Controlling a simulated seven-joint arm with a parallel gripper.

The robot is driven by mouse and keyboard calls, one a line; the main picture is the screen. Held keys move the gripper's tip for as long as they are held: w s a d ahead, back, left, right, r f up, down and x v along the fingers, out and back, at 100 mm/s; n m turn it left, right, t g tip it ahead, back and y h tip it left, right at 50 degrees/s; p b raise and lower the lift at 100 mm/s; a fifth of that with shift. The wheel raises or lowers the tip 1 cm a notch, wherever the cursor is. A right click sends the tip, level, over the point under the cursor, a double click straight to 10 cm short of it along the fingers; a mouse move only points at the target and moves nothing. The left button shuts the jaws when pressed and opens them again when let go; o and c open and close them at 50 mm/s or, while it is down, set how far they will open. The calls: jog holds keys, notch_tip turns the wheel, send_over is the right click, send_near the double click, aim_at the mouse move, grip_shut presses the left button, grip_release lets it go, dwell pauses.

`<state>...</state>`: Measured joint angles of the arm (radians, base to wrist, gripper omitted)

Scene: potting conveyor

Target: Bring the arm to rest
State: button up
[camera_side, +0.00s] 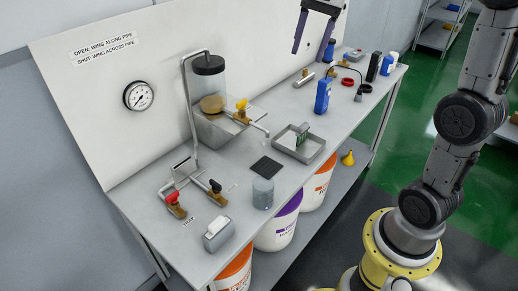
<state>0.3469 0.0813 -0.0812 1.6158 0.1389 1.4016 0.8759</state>
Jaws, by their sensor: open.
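My gripper (313,38) hangs at the top of the view, with its two dark fingers pointing down and spread apart. Nothing is between the fingers. It is above the far part of the grey bench (226,188), clear of the things on it. The upper part of the gripper and its link to the arm are cut off by the top edge of the picture.
On the bench are a blue bottle (322,96), a grey tray (310,151), a glass beaker (262,193), valves with red (173,199) and yellow (241,106) handles, and a clear tank (208,84). Buckets (280,229) stand below. A panel with a gauge (138,95) rises behind.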

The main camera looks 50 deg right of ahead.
jog(key=s+a+n+t, duration=0.1)
jog(key=s+a+n, duration=0.3)
jog(key=s+a, duration=0.35)
jog(key=s+a+f+n+t+h, duration=0.1)
jog(key=s+a+f+n+t, duration=0.1)
jog(key=s+f+n, duration=0.7)
jog(key=shift+s+f+n+t, duration=0.3)
jog(key=shift+s+n, duration=0.3)
jog(key=shift+s, duration=0.5)
